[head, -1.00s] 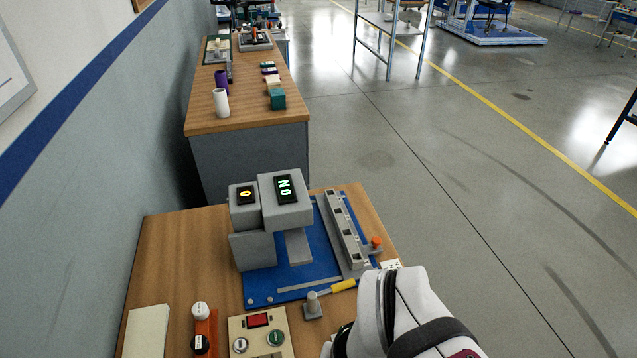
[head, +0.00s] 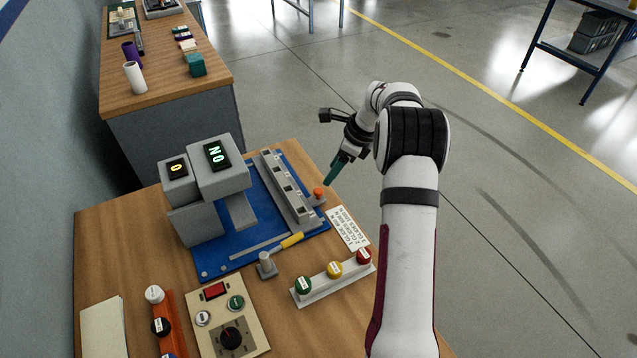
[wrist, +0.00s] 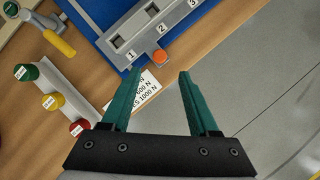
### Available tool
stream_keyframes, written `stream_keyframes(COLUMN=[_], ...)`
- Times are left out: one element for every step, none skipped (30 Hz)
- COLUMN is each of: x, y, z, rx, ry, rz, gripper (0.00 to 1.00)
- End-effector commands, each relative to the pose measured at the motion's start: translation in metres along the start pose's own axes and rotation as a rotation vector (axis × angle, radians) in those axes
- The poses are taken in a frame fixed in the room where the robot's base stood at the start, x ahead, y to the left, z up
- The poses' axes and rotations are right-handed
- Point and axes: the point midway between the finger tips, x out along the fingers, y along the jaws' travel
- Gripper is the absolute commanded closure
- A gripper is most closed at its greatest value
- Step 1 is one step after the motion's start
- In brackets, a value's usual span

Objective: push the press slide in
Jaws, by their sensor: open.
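The press slide (head: 289,190) looks to be the long grey block with several slots on the blue base plate (head: 213,257). An orange knob (head: 318,194) sticks out at its right side. In the wrist view the slide (wrist: 143,42) shows slots marked 1, 2 and 3, with the orange knob (wrist: 160,56) just beyond my fingertips. My gripper (head: 331,180) is at the table's right edge, beside the knob and apart from it. In the wrist view my gripper (wrist: 159,72) has its teal fingers spread with nothing between them.
The grey press (head: 220,170) with lit displays stands left of the slide. A yellow-handled lever (head: 291,241), a printed card (head: 347,229), a row of coloured buttons (head: 334,270) and a control box (head: 230,315) are nearer. Open floor lies to the right.

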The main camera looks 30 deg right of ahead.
Motion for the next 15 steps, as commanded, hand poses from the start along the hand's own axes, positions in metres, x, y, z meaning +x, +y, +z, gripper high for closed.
stream_keyframes(x=[0.016, 0.025, 0.036, 0.043, 0.05, 0.058, 0.063, 0.067, 0.072, 0.075, 0.077, 0.08, 0.081, 0.082, 0.082], y=[0.001, 0.001, 0.001, 0.001, 0.001, 0.001, 0.001, 0.001, 0.001, 0.001, 0.001, 0.001, 0.001, 0.001, 0.001], z=[0.0, 0.0, 0.0, 0.0, 0.0, 0.0, 0.0, 0.0, 0.0, 0.0, 0.0, 0.0, 0.0, 0.0, 0.0], rx=[0.001, 0.0, 0.0, 0.0, -0.001, 0.0, -0.001, -0.001, -0.002, -0.002, -0.002, -0.002, -0.002, -0.002, -0.002], ry=[0.001, 0.001, 0.001, 0.001, 0.001, 0.001, 0.001, 0.001, 0.001, 0.001, 0.001, 0.001, 0.001, 0.001, 0.001], rz=[0.005, 0.004, 0.004, 0.004, 0.003, 0.003, 0.002, 0.002, 0.002, 0.002, 0.001, 0.001, 0.001, 0.0, 0.0], gripper=[0.39, 0.39, 0.39, 0.39, 0.39, 0.39, 0.39, 0.39, 0.39, 0.39, 0.39, 0.39, 0.39, 0.39, 0.39])
